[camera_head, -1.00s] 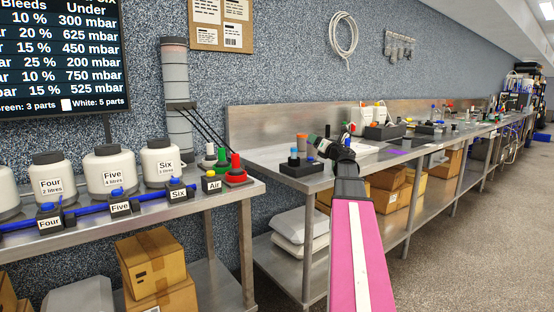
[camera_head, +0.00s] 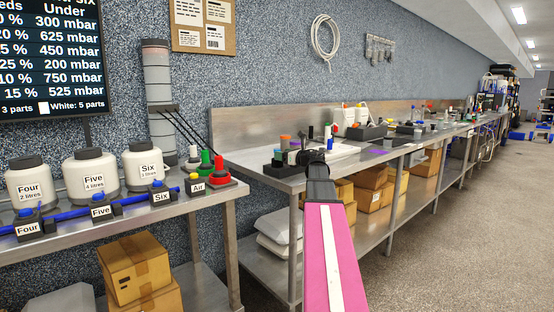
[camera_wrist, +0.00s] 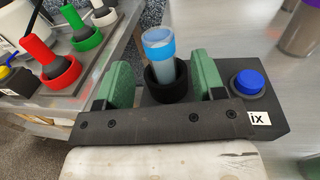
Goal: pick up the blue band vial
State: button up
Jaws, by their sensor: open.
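The blue band vial (camera_wrist: 159,47) is a clear, pale tube with a bright blue band near its top. In the wrist view it stands in a round black socket on a black block (camera_wrist: 272,120), which also carries a blue knob. My gripper (camera_wrist: 163,72) is open, with one green finger on each side of the vial and socket. Gaps show between the fingers and the vial.
Red, green and white plugs (camera_wrist: 86,34) stand in sockets at the wrist view's left. A purple-topped container (camera_wrist: 302,28) is at its upper right. The steel bench (camera_head: 345,165) carries more items further along. White jars (camera_head: 90,170) stand on the left bench.

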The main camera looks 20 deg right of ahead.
jog(key=x, duration=0.4)
jog(key=shift+w+r, duration=0.15)
jog(key=c, duration=1.1)
jog(key=shift+r, duration=0.1)
